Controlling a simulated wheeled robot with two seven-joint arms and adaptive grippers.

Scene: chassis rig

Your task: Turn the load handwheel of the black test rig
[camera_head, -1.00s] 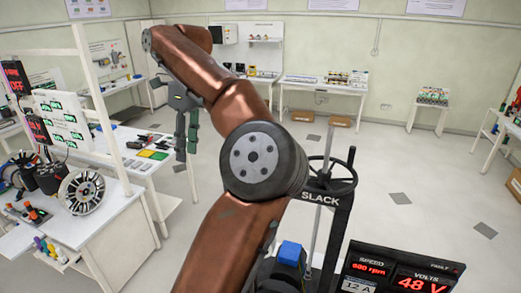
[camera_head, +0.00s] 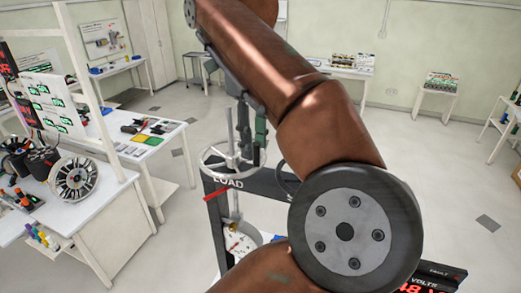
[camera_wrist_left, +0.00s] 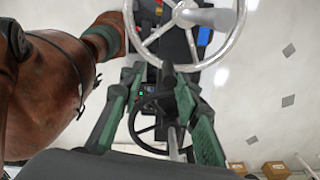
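The silver spoked load handwheel (camera_head: 230,161) lies flat on top of the black test rig frame (camera_head: 264,187), above the word LOAD, in the head view. A pale upright handle stands on the wheel. In the left wrist view the handwheel (camera_wrist_left: 153,38) fills the top, beyond the fingertips. My left gripper (camera_head: 252,140) points down at the wheel's right side in the head view; I cannot tell whether it touches the rim. Its two green fingers (camera_wrist_left: 158,78) are apart, with no rim visibly clamped between them. My right gripper is not in view.
A black handwheel (camera_wrist_left: 150,130) shows lower in the wrist view; my arm mostly covers it in the head view. A white dial (camera_head: 240,242) sits below LOAD. Red displays (camera_head: 437,282) are partly hidden by my arm. A white bench (camera_head: 95,215) with parts stands left.

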